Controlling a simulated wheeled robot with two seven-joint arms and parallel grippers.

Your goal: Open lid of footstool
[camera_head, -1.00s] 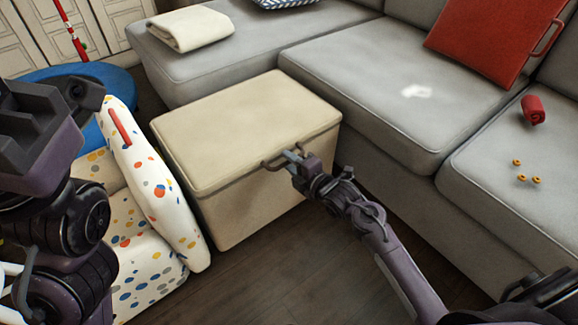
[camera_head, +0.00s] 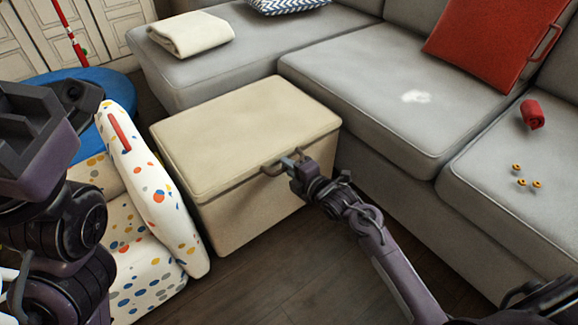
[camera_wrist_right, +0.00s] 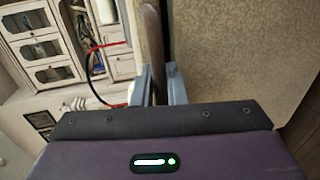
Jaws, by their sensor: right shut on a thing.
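The beige footstool (camera_head: 255,222) stands on the dark floor in front of the grey sofa.
A spotted white armchair (camera_head: 150,195) stands close to the footstool's left. Open floor (camera_head: 270,275) lies in front.

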